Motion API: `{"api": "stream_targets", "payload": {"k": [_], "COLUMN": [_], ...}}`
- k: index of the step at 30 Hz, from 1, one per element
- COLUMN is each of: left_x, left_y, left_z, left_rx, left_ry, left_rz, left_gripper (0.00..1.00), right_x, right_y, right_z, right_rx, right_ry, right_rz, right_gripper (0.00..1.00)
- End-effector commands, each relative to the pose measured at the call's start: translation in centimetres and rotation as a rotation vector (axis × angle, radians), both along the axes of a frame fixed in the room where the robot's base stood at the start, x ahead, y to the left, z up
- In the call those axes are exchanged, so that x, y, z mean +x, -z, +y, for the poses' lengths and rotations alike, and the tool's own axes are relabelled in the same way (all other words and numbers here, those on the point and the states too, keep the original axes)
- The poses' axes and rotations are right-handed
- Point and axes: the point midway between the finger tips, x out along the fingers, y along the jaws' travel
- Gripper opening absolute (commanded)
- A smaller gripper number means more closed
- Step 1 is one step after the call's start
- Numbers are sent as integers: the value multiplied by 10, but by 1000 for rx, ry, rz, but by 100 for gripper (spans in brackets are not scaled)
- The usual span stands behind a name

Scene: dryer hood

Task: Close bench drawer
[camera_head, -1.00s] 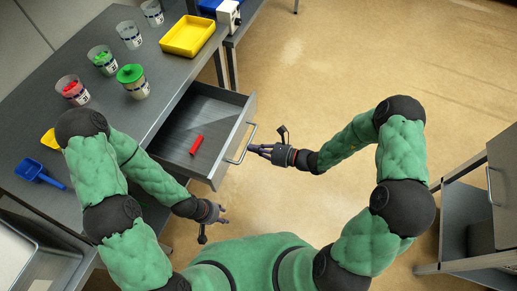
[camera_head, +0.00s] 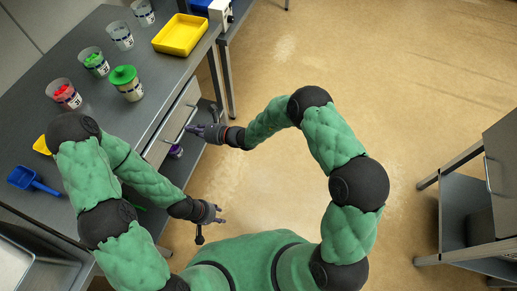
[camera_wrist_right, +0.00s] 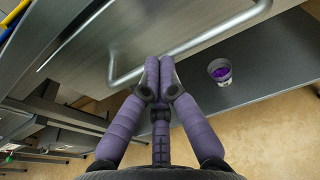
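The grey bench drawer (camera_head: 174,122) is pushed in under the bench top, and its inside is hidden. Its front looks flush or nearly flush with the bench edge; I cannot tell if a small gap is left. The bar handle (camera_wrist_right: 205,37) crosses the drawer front in the right wrist view. My right gripper (camera_head: 192,129) is at the handle, its purple fingers together with the tips (camera_wrist_right: 160,66) against or just short of the bar, not visibly around it. My left gripper (camera_head: 220,213) hangs empty in front of the bench, fingers slightly apart.
A cup with purple contents (camera_wrist_right: 221,72) stands on the lower shelf. A grey cabinet (camera_head: 500,175) is at the right. The floor between is clear.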

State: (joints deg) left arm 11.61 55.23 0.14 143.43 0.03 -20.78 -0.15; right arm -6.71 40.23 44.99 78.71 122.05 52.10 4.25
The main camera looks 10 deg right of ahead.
Motion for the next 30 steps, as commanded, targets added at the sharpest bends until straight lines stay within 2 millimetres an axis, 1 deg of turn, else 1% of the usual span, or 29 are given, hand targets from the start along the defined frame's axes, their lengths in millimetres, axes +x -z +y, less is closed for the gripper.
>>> {"api": "stream_targets", "payload": {"k": [1,3,7,12,25,28,30], "left_x": [0,0,0,0,0,0,0], "left_y": [2,4,5,6,5,3,0], "left_z": [0,0,0,0,0,0,0], "left_rx": [0,0,0,0,0,0,0], "left_ry": [0,0,0,0,0,0,0], "left_rz": [0,0,0,0,0,0,0], "left_gripper": [40,40,40,40,40,40,40], "right_x": [3,7,13,15,16,17,18], "right_y": [1,1,0,0,-3,-4,-6], "right_z": [7,14,21,26,26,20,13], "right_rx": [-1,-1,0,0,2,2,1], "right_ry": [-2,-2,0,0,-2,-1,-1], "right_rz": [-1,-1,-1,-1,-4,-5,-4], "right_gripper": [0,0,0,0,0,0,0]}}
